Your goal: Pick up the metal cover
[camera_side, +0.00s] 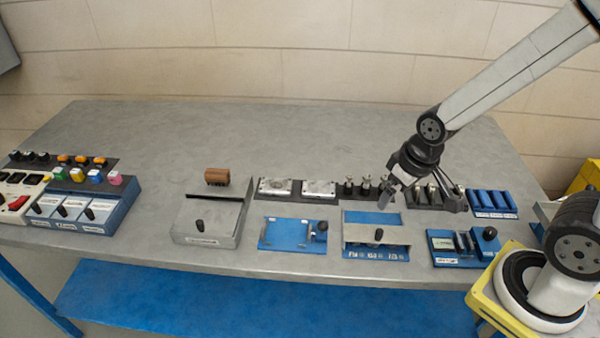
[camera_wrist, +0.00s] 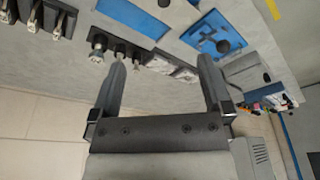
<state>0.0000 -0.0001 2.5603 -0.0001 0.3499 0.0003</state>
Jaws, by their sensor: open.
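The metal cover (camera_side: 360,232) is a flat grey plate with a black knob. It lies on a blue fixture (camera_side: 376,252) on the table, right of centre in the side view. In the wrist view, a grey part of the cover (camera_wrist: 151,7) shows at the top edge, mostly cut off, beside the blue strip of its fixture. My gripper (camera_side: 386,196) is above and a little behind the cover, apart from it. In the wrist view my gripper (camera_wrist: 163,75) has its two fingers wide apart, with nothing between them.
Several dark clamps (camera_side: 365,187) stand behind the cover. A blue fixture with a knob (camera_side: 285,233) and a grey metal box (camera_side: 205,230) are to its left. Another blue fixture (camera_side: 460,258) is to its right. The back of the table (camera_side: 240,135) is clear.

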